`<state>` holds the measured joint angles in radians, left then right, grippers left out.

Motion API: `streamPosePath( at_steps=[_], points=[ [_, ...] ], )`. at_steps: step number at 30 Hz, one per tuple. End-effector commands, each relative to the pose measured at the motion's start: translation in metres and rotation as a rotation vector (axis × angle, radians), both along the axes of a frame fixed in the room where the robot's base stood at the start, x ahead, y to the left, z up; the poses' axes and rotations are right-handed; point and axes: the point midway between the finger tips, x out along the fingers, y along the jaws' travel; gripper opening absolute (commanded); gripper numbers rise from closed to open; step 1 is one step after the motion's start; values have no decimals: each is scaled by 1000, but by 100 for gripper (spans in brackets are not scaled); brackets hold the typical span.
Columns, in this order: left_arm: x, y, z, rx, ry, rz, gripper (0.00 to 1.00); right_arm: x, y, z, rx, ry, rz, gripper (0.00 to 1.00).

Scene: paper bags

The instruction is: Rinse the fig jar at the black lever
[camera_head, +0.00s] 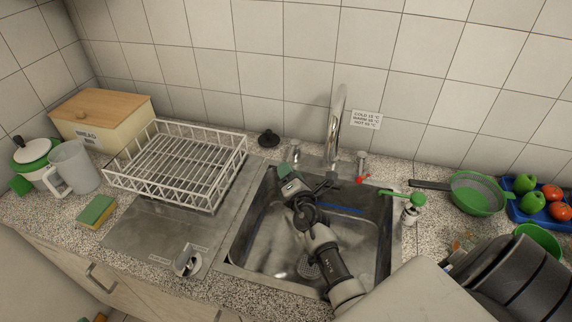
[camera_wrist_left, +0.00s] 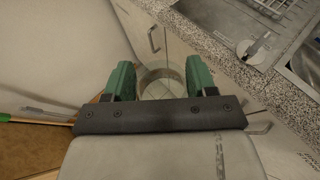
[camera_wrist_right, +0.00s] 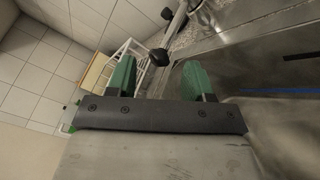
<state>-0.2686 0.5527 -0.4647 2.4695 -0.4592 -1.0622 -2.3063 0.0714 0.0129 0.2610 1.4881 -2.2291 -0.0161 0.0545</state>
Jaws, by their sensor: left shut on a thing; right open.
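A clear glass jar (camera_wrist_left: 160,84), which I take for the fig jar, is between the green fingertips of my left gripper (camera_wrist_left: 160,82). That gripper is shut on it, in front of the cabinet doors and away from the sink; no label is readable. The left gripper is outside the head view. My right gripper (camera_head: 287,175) is open and empty over the back left of the sink. A red lever (camera_head: 362,180) is further right.
The steel sink (camera_head: 255,240) is partly hidden by my right arm. A white dish rack (camera_head: 180,165) and sponge (camera_head: 97,211) are left. A black stopper (camera_head: 268,137) lies behind. A green-topped soap bottle (camera_head: 410,212), strainer (camera_head: 475,192) and dark plates (camera_head: 510,280) are right.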

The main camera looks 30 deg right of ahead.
Motion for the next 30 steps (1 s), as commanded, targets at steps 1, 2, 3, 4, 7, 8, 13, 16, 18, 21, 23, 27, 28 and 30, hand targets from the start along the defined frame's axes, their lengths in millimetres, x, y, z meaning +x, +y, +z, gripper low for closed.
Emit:
streamPosePath(
  at_steps=[1,2,3,4,7,8,13,16,18,21,23,27,28,30],
  points=[
    [0,0,1,0,-1,0,0,10,-3,1,-1,-1,0,52],
    [0,0,0,0,-1,0,0,14,-5,1,-1,-1,0,52],
    [0,0,0,0,-1,0,0,20,-6,0,-1,-1,0,52],
    [0,0,0,0,-1,0,0,23,-7,0,0,-1,0,52],
    [0,0,-1,0,-1,0,0,32,-9,0,-1,-2,-1,52],
    [0,0,-1,0,-1,0,0,34,-10,0,0,-1,-1,52],
    [0,0,-1,0,-1,0,0,38,-11,0,1,-1,-1,52],
    [0,0,-1,0,-1,0,0,38,-11,0,1,-1,-1,52],
    [0,0,-1,0,-1,0,0,38,-11,0,1,-1,-1,52],
    [0,0,-1,0,-1,0,0,38,-11,0,1,-1,-1,39],
    [0,0,-1,0,-1,0,0,38,-11,0,1,-1,-1,30],
    [0,0,-1,0,-1,0,0,38,-11,0,1,-1,-2,9],
    [0,0,-1,0,-1,0,0,38,-11,0,1,-1,-2,4],
    [0,0,-1,0,-1,0,0,38,-11,0,1,-1,-2,0]
  ],
)
